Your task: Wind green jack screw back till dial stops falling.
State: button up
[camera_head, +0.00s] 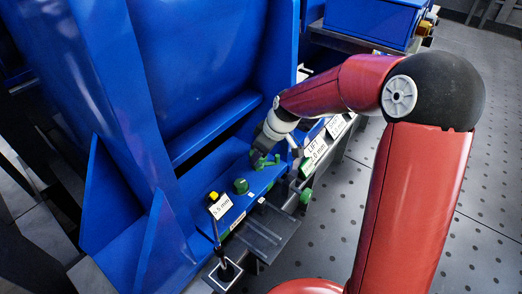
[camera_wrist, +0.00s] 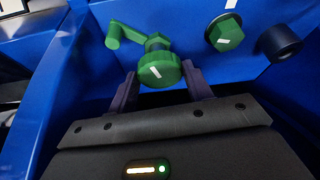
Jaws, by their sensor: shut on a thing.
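A green crank-like screw with a round head (camera_wrist: 160,70) and a side handle (camera_wrist: 113,35) stands out from a blue face in the wrist view. In the head view, the green screw (camera_head: 263,161) is on the blue base beam, just below my gripper (camera_head: 268,142). In the wrist view, the dark fingers of my gripper (camera_wrist: 163,84) are on either side of the round head, shut on it. A white mark shows on the head. A small readout (camera_head: 221,207) seems to say 5.5 mm. A LIFT sign (camera_head: 314,150) has a mm reading below it, partly hard to read.
A green hex knob (camera_head: 240,186) and a yellow cap (camera_head: 213,195) sit along the beam. The hex knob (camera_wrist: 225,33) and a dark cylinder (camera_wrist: 280,43) are right of the screw in the wrist view. The tall blue housing (camera_head: 195,70) rises behind. Dotted floor at right is clear.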

jog(key=shift+w+r, duration=0.1)
jog(key=o, duration=1)
jog(key=shift+p+v, duration=0.55)
jog(key=shift+v, duration=3.3)
